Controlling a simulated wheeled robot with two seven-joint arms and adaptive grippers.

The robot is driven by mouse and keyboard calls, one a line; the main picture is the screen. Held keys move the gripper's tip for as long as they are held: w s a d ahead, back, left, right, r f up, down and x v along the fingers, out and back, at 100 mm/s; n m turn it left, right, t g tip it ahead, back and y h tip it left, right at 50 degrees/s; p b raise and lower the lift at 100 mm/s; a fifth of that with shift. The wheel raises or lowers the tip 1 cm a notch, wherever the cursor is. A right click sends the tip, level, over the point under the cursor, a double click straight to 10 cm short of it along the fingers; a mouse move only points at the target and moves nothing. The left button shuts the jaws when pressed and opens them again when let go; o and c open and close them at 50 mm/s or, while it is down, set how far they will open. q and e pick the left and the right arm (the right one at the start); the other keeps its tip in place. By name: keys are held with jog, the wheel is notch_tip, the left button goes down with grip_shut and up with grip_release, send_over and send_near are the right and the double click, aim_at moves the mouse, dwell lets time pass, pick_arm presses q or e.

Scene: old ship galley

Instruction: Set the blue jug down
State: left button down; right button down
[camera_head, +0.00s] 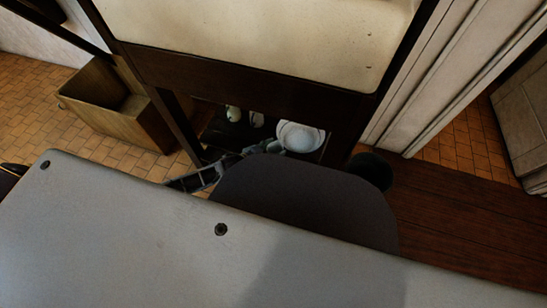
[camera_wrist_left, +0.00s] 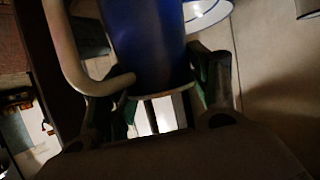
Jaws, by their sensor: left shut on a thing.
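The blue jug (camera_wrist_left: 148,42) fills the upper middle of the left wrist view, with a pale curved handle (camera_wrist_left: 68,55) on its left side and a light rim at its lower end. My left gripper (camera_wrist_left: 165,95) is shut on it, a finger at each side. I cannot make out the jug there. My right gripper is in neither view.
A white bowl (camera_head: 299,137) and small pale items (camera_head: 233,113) stand on the dark low shelf (camera_head: 228,130) under the pale basin (camera_head: 260,35). A wooden box (camera_head: 112,105) stands left on the tiles. A dark round container (camera_head: 372,171) is right. White rimmed ware (camera_wrist_left: 207,10) shows behind the jug.

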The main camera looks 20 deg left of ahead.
pick_arm(q)
jog(key=shift+f, duration=0.7)
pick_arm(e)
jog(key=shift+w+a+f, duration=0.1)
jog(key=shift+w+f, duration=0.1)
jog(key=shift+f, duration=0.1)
pick_arm(q)
jog(key=shift+b, duration=0.3)
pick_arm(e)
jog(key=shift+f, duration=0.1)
